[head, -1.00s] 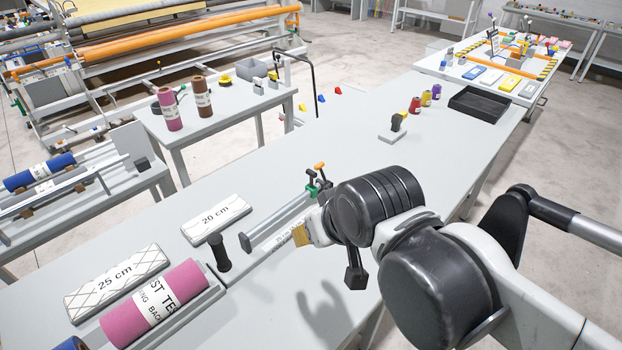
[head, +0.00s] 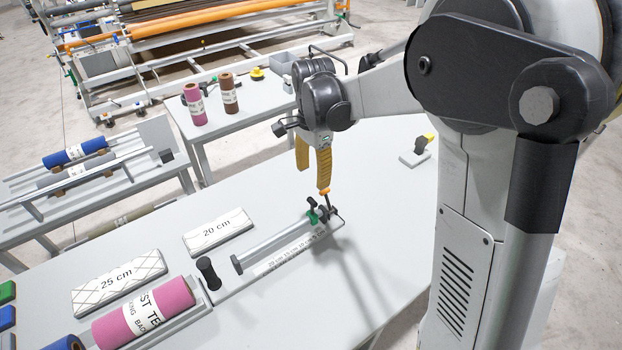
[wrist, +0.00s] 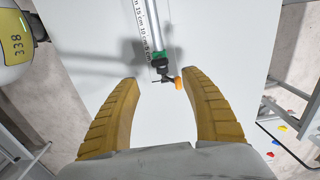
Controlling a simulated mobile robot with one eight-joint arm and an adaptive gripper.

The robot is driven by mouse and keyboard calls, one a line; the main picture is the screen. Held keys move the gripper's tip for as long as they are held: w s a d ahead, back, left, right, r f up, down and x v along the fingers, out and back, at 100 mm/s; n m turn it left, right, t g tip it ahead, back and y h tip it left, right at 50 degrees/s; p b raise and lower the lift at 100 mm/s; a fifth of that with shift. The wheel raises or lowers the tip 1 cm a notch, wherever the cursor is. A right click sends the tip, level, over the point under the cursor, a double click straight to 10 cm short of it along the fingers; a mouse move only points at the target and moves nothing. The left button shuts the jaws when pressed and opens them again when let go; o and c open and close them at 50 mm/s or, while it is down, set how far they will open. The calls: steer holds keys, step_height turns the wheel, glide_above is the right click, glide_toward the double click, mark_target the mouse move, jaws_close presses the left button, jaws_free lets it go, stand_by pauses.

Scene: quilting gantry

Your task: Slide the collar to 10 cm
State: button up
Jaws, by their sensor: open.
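The measuring rail (head: 272,245) is a grey bar with a printed centimetre scale strip (head: 285,256) beside it on the grey table. The collar (head: 314,214) looks green and black and sits at the rail's far right end, past the 5 cm mark in the wrist view (wrist: 159,59). An orange-tipped black lever (head: 325,192) stands up beside it; its orange knob (wrist: 178,83) shows in the wrist view. My gripper (head: 312,178) is open, fingers down, above the collar end. In the wrist view the knob lies between the yellow fingertips (wrist: 160,78). I cannot tell whether a finger touches it.
White blocks marked 20 cm (head: 218,232) and 25 cm (head: 118,283) lie left of the rail. A small grey stand (head: 417,158) is behind. The table right of the rail is clear.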

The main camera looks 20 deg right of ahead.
mark_target(312, 200)
step_height(312, 200, down, 11)
steer(key=b, duration=0.2)
steer(key=shift+a+b, duration=0.1)
steer(key=shift+b, duration=0.3)
steer(key=shift+r, duration=0.1)
